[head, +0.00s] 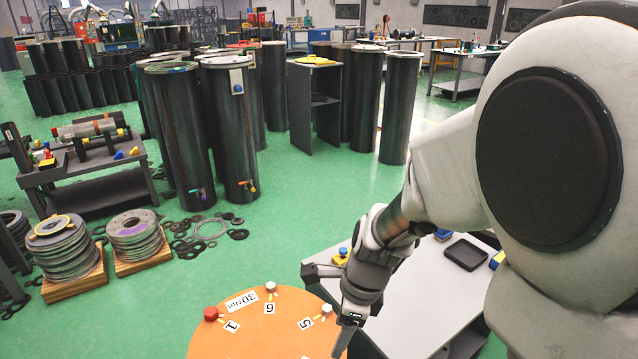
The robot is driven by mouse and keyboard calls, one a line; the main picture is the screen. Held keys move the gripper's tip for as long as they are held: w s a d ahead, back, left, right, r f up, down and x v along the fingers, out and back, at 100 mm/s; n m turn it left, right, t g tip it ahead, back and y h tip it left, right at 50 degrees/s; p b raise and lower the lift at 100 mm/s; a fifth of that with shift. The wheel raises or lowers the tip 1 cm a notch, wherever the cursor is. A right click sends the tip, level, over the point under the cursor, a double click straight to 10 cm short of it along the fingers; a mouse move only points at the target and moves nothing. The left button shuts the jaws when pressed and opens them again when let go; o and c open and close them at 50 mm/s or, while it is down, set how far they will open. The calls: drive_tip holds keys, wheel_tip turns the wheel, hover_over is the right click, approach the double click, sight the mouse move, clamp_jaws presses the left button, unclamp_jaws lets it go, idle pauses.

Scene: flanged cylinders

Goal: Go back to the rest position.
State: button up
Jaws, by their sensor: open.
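My gripper (343,343) hangs at the end of my white and grey arm, pointing down over the right part of an orange round flange top (258,332). Its fingertips are close to the bottom of the picture and small, and I see nothing held in them. The flange top carries a red bolt head (211,313) beside label 1, a white bolt head (271,287) by label 6 and another pale bolt head (326,310) by label 5. A label reading 30Nm (241,302) lies between 1 and 6. The flange's lower part is cut off by the picture edge.
A grey table (420,295) with a black tray (466,254) stands right behind my gripper. Tall dark cylinders (232,130) stand beyond. Stacks of metal rings (135,235) sit on wooden pallets at left, near a dark workbench (90,175). Green floor (290,215) is open between.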

drive_tip(key=s+d+r+n+t, duration=0.1)
drive_tip(key=s+d+r+n, duration=0.2)
drive_tip(key=r+n, duration=0.2)
drive_tip(key=s+d+r+n+t+h, duration=0.1)
drive_tip(key=s+d+r+n+t, duration=0.1)
drive_tip(key=r+n, duration=0.4)
drive_tip(key=s+d+r+n+t+h, duration=0.1)
drive_tip(key=s+d+r+n, duration=0.4)
drive_tip(key=n, duration=0.3)
drive_tip(key=shift+s+r+n+t, duration=0.4)
drive_tip(key=shift+r, duration=0.15)
